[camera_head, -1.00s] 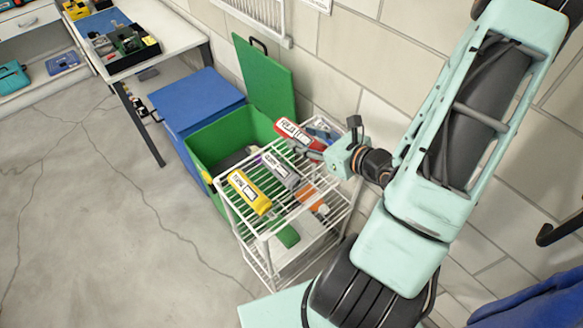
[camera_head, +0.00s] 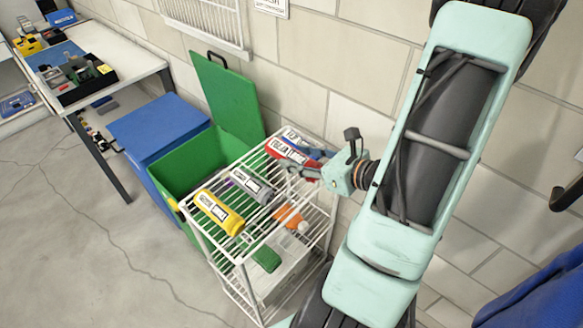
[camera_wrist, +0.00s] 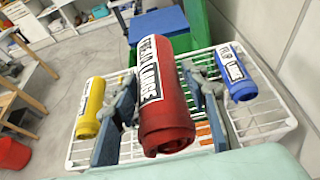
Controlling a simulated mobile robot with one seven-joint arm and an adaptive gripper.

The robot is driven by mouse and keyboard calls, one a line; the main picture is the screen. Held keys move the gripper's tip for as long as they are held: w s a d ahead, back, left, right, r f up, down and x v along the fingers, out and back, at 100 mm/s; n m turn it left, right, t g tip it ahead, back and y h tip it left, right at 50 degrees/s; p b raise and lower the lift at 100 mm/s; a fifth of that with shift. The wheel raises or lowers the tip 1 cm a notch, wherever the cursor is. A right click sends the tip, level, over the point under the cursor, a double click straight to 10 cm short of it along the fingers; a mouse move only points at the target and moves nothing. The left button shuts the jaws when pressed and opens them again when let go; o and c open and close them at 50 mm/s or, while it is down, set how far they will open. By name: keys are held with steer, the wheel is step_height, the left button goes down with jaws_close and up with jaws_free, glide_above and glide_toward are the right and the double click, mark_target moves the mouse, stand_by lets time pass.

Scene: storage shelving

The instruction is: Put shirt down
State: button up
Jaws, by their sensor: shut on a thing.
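The rolled red shirt (camera_head: 284,153) with a white label is at the back right part of the white wire rack (camera_head: 243,262), near the rack's top. My gripper (camera_head: 311,170) reaches it from the right. In the wrist view, the red shirt (camera_wrist: 172,118) lies between my two fingers (camera_wrist: 166,95), one on each side, and my gripper is shut on it. I cannot tell whether the red shirt touches the wires.
On the rack lie a yellow roll (camera_head: 218,212), a grey roll (camera_head: 252,184) and a blue roll (camera_wrist: 239,75), close beside the red one. An orange item (camera_head: 289,217) is lower. An open green bin (camera_head: 180,166) and a blue bin (camera_head: 158,125) stand behind, by the wall.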

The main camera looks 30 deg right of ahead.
steer(key=shift+w+d+f+b, duration=0.15)
steer(key=shift+w+f+b, duration=0.4)
steer(key=shift+b, duration=1.35)
steer(key=shift+w+d, duration=0.1)
steer(key=shift+w, duration=0.3)
steer(key=w+d+f, duration=0.1)
steer(key=w+f, duration=0.1)
steer(key=w+d+f, duration=0.1)
steer(key=w+f, duration=0.1)
steer(key=w, duration=0.1)
steer(key=w+d+f, duration=0.1)
steer(key=w+f, duration=0.1)
steer(key=shift+w+f+b, duration=0.35)
steer(key=shift+w+f, duration=0.25)
steer(key=shift+f, duration=0.05)
steer(key=shift+w+f, duration=0.1)
steer(key=shift+f, duration=1.5)
steer(key=shift+b, duration=0.3)
